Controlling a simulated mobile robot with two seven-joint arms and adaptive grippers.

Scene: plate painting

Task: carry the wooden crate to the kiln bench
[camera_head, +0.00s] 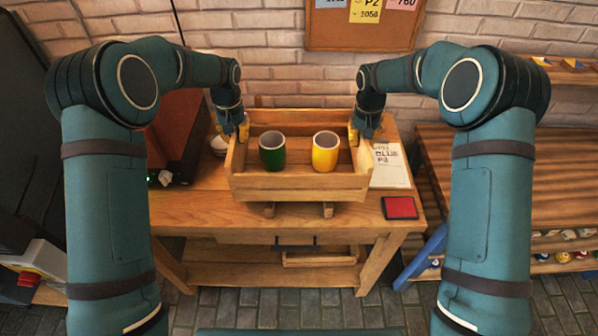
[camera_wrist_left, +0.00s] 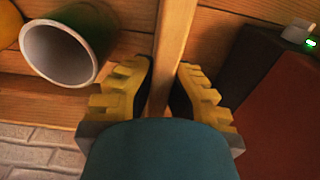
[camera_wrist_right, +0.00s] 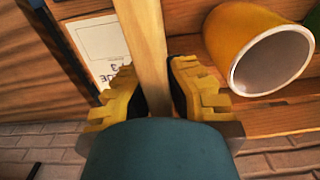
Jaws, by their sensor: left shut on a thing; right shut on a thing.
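The wooden crate (camera_head: 298,187) is at the middle of the wooden bench (camera_head: 190,205) in the head view, level, with two wooden blocks or feet showing under its front. It holds a green cup (camera_head: 272,156) and a yellow cup (camera_head: 325,158), both upright. My left gripper (camera_head: 241,128) is shut on the crate's left side wall, which shows between its yellow fingers in the left wrist view (camera_wrist_left: 166,85). My right gripper (camera_head: 355,132) is shut on the right side wall, seen between its fingers in the right wrist view (camera_wrist_right: 157,85). I cannot tell whether the crate touches its support.
A paper card (camera_head: 390,167) and a red pad (camera_head: 400,208) lie right of the crate. A dark red box (camera_head: 178,130) stands at the left. A slatted wooden rack (camera_head: 500,190) is at the right. The brick wall is close behind.

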